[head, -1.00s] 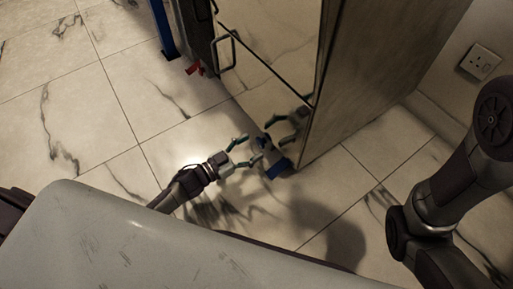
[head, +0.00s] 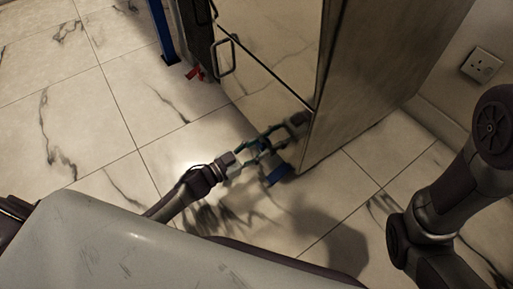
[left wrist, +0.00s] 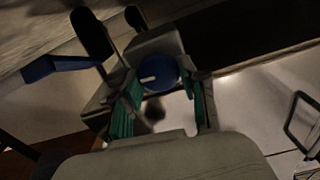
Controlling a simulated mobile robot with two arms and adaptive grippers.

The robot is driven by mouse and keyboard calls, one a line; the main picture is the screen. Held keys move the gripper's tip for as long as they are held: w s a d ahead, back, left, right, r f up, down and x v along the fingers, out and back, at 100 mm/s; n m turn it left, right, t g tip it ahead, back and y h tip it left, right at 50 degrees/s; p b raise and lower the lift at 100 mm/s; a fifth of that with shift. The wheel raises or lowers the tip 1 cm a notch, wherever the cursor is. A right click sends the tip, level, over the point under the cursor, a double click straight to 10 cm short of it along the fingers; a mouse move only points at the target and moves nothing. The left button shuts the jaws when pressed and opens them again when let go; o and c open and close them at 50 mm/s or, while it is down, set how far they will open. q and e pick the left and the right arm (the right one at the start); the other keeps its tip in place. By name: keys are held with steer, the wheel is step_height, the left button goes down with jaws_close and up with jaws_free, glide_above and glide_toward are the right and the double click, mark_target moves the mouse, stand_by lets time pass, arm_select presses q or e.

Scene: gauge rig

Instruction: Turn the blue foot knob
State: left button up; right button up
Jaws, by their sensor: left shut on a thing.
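The blue foot knob (left wrist: 160,72) is round with a pale mark on its face, and sits low at the near corner of the metal cabinet. In the left wrist view it lies between the green-padded fingers of my left gripper (left wrist: 164,92), which are shut on it from both sides. In the head view my left gripper (head: 263,147) is at the cabinet's foot, and its fingers mostly hide the knob. My right gripper is out of view; only my right arm shows at the right.
The tall cabinet (head: 362,75) has a shiny front with a handle (head: 226,57). A red part (head: 195,73) is low behind. The marble floor at left is clear.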

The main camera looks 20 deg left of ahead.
arm_select(q)
steer(key=shift+m, duration=0.7)
steer(key=o, duration=1.1)
steer(key=v, duration=1.2)
steer(key=shift+s+a, duration=0.1)
